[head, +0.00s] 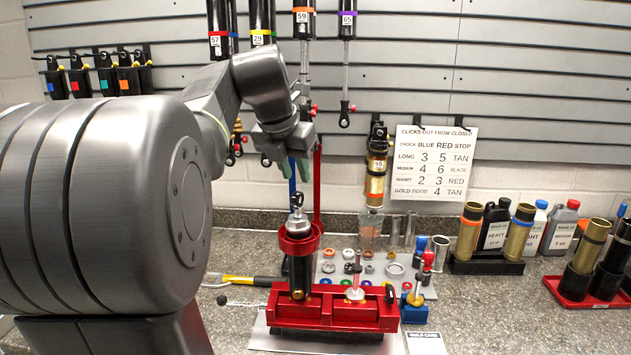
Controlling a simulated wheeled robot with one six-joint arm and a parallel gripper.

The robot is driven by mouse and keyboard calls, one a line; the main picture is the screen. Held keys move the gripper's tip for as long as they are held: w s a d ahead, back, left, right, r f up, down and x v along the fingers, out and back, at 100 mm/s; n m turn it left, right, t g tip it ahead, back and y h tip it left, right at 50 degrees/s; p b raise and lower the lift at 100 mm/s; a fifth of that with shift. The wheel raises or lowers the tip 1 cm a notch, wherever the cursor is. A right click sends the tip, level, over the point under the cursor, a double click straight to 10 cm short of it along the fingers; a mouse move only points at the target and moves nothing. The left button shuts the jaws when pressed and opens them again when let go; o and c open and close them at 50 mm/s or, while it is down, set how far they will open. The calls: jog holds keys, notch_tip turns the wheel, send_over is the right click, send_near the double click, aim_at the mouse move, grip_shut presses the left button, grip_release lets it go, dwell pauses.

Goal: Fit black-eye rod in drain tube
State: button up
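A rod end with a black eye (297,200) stands upright on a silver cylindrical piece (298,222), at the mouth of a black tube (299,275) with a red collar (299,243). How deep it sits is hidden by the collar. I cannot tell for sure that this is the drain tube. My gripper (286,166) points down above the black eye, apart from it. Its greenish fingertips are spread, with nothing visible held between them. A second thin upright rod (355,275) stands at the right part of the red holder (345,315), with a pale disc at its base.
A parts tray (325,267) with small rings lies behind the holder. A yellow-handled tool (240,280) lies to its left. Blue and red posts rise behind. Shocks hang on the wall above. Bottles (495,225) and gold cylinders stand right; the counter at front right is clear.

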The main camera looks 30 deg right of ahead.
aim_at(296, 193)
jog(key=f+b, duration=0.2)
jog(key=shift+s+f+b, duration=0.3)
jog(key=shift+f+b, duration=0.1)
jog(key=shift+w+f+b, duration=0.1)
jog(key=shift+f+b, duration=0.55)
jog(key=shift+f, duration=0.55)
grip_shut()
jog(key=shift+r, duration=0.15)
